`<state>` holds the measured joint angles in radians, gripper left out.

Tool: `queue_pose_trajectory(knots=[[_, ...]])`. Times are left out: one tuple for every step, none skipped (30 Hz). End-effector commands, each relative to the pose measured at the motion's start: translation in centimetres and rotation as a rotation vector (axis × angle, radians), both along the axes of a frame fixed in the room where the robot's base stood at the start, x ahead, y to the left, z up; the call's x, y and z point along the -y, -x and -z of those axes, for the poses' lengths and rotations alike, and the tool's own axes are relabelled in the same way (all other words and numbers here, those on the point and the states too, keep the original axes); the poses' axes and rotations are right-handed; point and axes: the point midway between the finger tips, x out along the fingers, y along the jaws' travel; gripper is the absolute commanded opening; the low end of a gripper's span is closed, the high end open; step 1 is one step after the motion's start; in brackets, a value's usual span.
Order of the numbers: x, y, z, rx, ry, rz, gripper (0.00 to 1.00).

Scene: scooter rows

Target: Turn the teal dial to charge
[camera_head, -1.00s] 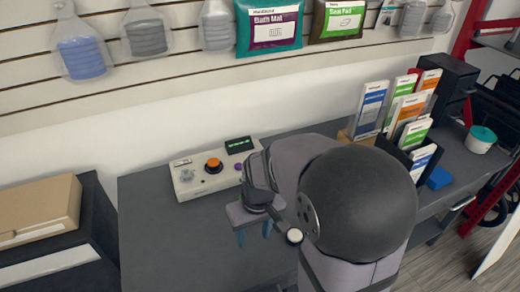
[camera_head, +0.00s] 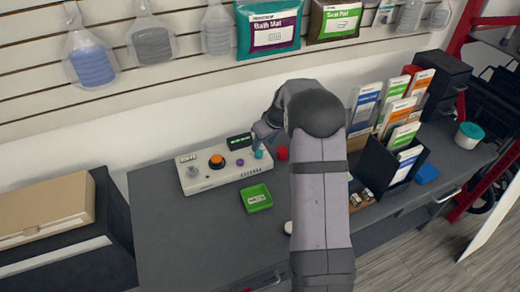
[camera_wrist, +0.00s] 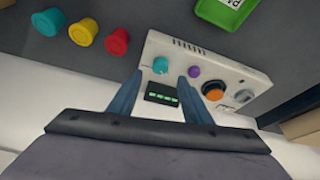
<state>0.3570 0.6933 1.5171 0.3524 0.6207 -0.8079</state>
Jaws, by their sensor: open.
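The teal dial (camera_wrist: 160,65) sits on a cream control box (camera_wrist: 225,62), at the end by the small dark display (camera_wrist: 162,97). In the head view the teal dial (camera_head: 258,153) shows at the right end of the box, just below my gripper (camera_head: 265,135). In the wrist view my gripper (camera_wrist: 160,77) is open and empty, with its two blue fingers on either side of the dial's line. The dial appears just beyond the fingertips; I cannot tell whether they touch it. Which setting the dial points to is too small to read.
The box also carries a purple knob (camera_wrist: 194,72), an orange knob (camera_wrist: 213,91) and a grey knob (camera_wrist: 242,96). A green tray (camera_head: 256,198) lies in front. Red (camera_wrist: 117,41), yellow (camera_wrist: 83,32) and teal (camera_wrist: 48,22) round pieces stand beside the box. Free desk lies front left.

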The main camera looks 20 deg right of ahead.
Motion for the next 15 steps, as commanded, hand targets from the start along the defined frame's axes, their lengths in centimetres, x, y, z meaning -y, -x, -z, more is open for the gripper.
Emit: queue_pose_trajectory(knots=[[-0.1,-0.1,0.3,-0.001,-0.001,0.0,0.45],[-0.1,-0.2,0.5,-0.002,-0.001,-0.001,0.45],[-0.2,-0.3,0.9,-0.003,-0.002,0.0,0.45],[-0.2,-0.4,1.2,-0.004,-0.003,0.0,0.45],[-0.2,-0.6,1.6,-0.003,-0.001,-0.001,0.45],[-0.3,-0.7,2.1,-0.004,-0.001,-0.001,0.45],[-0.3,-0.9,2.4,-0.004,-0.001,-0.001,0.45],[-0.3,-1.0,2.7,-0.003,-0.001,-0.002,0.45],[-0.4,-1.2,3.2,-0.003,-0.001,-0.002,0.45],[-0.4,-1.4,3.5,-0.003,-0.001,-0.002,0.45],[-0.4,-1.5,3.9,-0.004,-0.001,-0.002,0.45],[-0.5,-1.7,4.3,-0.003,-0.001,-0.002,0.45],[-0.5,-1.8,4.6,-0.003,-0.001,-0.002,0.45],[-0.5,-1.9,4.8,-0.003,-0.001,-0.001,0.45],[-0.5,-2.1,5.1,-0.002,-0.001,-0.001,0.45]])
